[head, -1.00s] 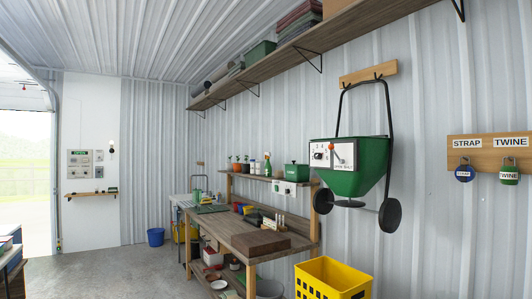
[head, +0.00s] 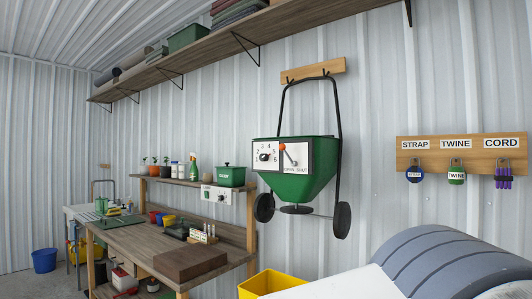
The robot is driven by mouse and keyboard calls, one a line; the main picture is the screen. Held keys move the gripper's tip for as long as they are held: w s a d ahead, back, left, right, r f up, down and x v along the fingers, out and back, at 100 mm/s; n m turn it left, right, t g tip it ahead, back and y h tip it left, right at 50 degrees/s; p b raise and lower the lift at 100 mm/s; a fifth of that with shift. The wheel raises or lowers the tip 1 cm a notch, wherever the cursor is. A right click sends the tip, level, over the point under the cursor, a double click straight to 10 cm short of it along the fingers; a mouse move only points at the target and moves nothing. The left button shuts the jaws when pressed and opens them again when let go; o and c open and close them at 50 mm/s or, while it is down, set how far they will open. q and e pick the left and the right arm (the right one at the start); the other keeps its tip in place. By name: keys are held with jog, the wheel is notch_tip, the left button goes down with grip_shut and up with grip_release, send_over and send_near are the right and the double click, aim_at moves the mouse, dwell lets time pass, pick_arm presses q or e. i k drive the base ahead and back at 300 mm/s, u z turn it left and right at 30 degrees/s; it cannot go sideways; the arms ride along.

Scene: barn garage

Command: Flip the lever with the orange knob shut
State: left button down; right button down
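The lever with the orange knob (head: 282,147) is on a white panel (head: 296,156) on the front of a green hopper spreader (head: 300,186). The panel has the words OPEN and SHUT at its bottom. The lever slants up and to the left, with its knob at the upper left, above the OPEN side. The spreader hangs on the wall by its black handle. Neither of my grippers shows in the head view, and nothing touches the lever.
A numbered dial (head: 264,157) sits left of the lever. A wooden workbench (head: 130,238) stands to the left, with a yellow bin (head: 262,283) below the spreader. A wooden board (head: 470,146) with hanging locks and cord is at right. A high shelf (head: 190,62) runs above.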

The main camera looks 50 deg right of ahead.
aim_at(282, 147)
jog(key=z, duration=0.3)
jog(key=i, duration=0.65)
jog(key=z, duration=1.25)
jog(key=i, duration=0.55)
jog(key=z, duration=0.6)
